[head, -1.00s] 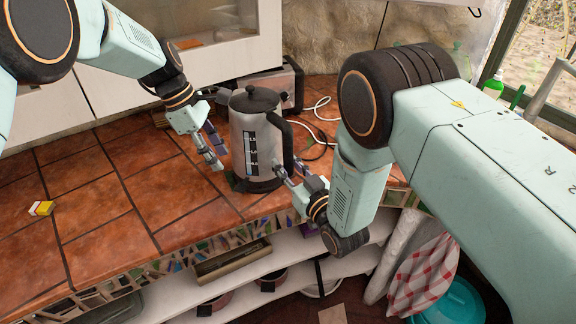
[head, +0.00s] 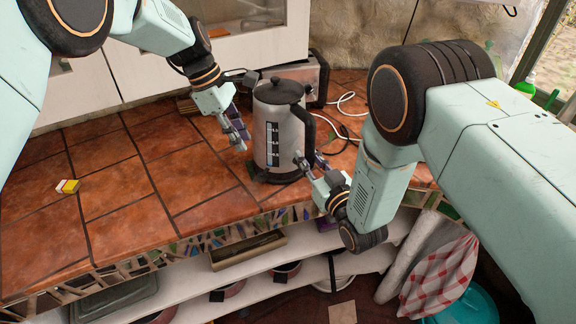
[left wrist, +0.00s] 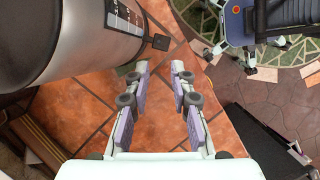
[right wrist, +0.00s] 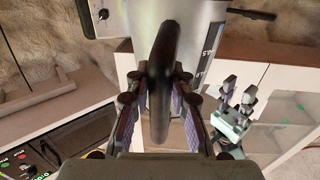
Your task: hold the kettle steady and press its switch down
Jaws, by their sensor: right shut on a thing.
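The kettle (head: 273,130) is a steel cylinder with a black lid, a level window and a black handle, upright on the tiled counter. My right gripper (head: 308,162) is shut on the black handle (right wrist: 161,75), which runs between its fingers in the right wrist view. My left gripper (head: 241,140) is left of the kettle, apart from it, with empty, parted fingers. In the left wrist view the steel body (left wrist: 75,35) is at upper left. A small dark tab (left wrist: 160,42), seemingly the switch, sticks out low on the kettle, just beyond my left fingertips.
A toaster-like appliance (head: 316,75) stands behind the kettle, with a white cable (head: 345,98) to its right. Open shelves (head: 205,283) sit below the front edge. The left counter is mostly clear.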

